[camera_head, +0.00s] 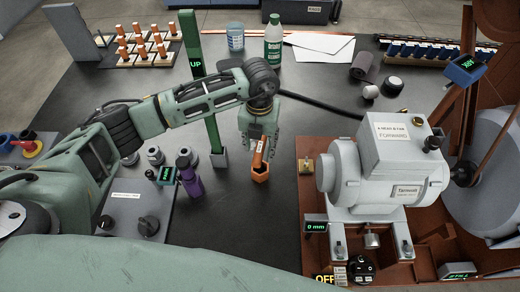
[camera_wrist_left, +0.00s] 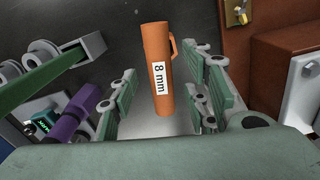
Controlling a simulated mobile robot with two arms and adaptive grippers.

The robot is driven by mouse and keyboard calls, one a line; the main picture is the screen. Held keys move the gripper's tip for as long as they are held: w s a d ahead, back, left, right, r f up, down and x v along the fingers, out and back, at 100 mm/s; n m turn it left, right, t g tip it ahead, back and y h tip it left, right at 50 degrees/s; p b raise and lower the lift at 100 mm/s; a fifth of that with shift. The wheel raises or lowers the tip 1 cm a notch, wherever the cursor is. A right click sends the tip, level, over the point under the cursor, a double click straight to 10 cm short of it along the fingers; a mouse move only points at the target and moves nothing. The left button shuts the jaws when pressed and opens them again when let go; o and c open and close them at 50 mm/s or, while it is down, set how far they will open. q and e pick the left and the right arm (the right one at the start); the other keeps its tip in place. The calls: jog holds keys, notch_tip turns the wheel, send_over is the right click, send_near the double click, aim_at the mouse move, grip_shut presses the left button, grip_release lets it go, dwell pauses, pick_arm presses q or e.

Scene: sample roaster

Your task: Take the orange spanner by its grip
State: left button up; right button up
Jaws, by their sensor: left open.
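The orange spanner (camera_head: 261,170) stands upright on the dark bench, with a hexagonal orange part at its lower end in the head view. In the left wrist view, its orange grip (camera_wrist_left: 157,45) carries a white "8 mm" label and has a small loop on its right side. My left gripper (camera_head: 260,135) is above the spanner and points down. In the wrist view its two padded fingers stand open on either side of the grip, with visible gaps. Part of the spanner is hidden by the fingers in the head view. My right gripper is not in view.
A green "UP" post (camera_head: 194,75) stands left of the gripper, and a purple-handled tool (camera_head: 189,180) nearer. A grey motor (camera_head: 370,175) on a brown base stands close on the right. Bare bench lies in front.

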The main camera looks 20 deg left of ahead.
pick_arm(q)
jog(key=shift+f, duration=0.8)
jog(key=shift+c, duration=0.4)
jog(key=shift+w, duration=0.1)
grip_shut()
